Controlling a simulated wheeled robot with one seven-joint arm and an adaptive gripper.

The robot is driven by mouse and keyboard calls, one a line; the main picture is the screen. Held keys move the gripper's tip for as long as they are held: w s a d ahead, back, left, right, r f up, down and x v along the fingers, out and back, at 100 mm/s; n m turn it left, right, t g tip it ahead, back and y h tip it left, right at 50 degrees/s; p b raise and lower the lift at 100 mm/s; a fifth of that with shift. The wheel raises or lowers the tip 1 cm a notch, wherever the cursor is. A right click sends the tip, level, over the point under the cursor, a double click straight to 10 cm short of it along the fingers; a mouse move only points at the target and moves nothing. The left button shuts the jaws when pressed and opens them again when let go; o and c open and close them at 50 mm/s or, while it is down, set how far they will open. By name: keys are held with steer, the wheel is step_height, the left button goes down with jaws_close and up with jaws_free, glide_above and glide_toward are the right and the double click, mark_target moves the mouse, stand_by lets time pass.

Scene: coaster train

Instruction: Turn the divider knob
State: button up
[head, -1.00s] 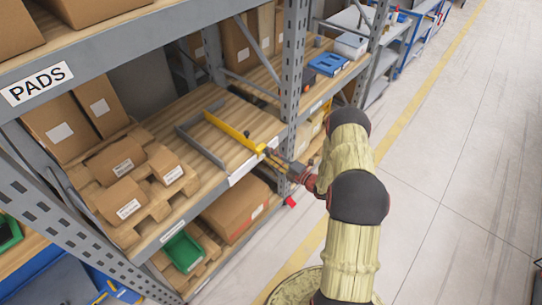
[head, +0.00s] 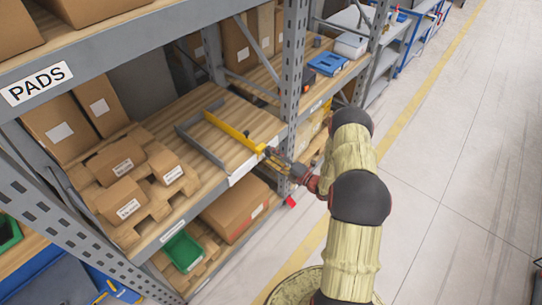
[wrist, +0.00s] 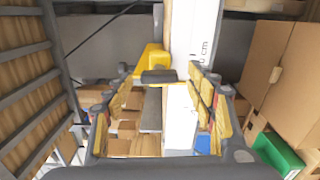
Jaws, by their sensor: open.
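The yellow divider (head: 230,128) lies across the wooden shelf inside a grey frame, with a yellow block at its front end. In the wrist view the dark knob (wrist: 158,76) sits in front of the yellow block (wrist: 151,58), between my fingertips. My gripper (wrist: 161,84) is open, with one finger on each side of the knob and gaps visible. In the head view my gripper (head: 273,156) reaches in from the right to the divider's front end. The knob is hard to make out there, and contact cannot be told.
Cardboard boxes (head: 118,157) stand on a pallet left of the divider. A grey rack upright (head: 291,75) rises close behind my gripper. A green bin (head: 182,251) and a large box (head: 236,208) are on the level below. The aisle floor (head: 450,160) at right is clear.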

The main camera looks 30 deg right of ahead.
steer(key=v, duration=1.1)
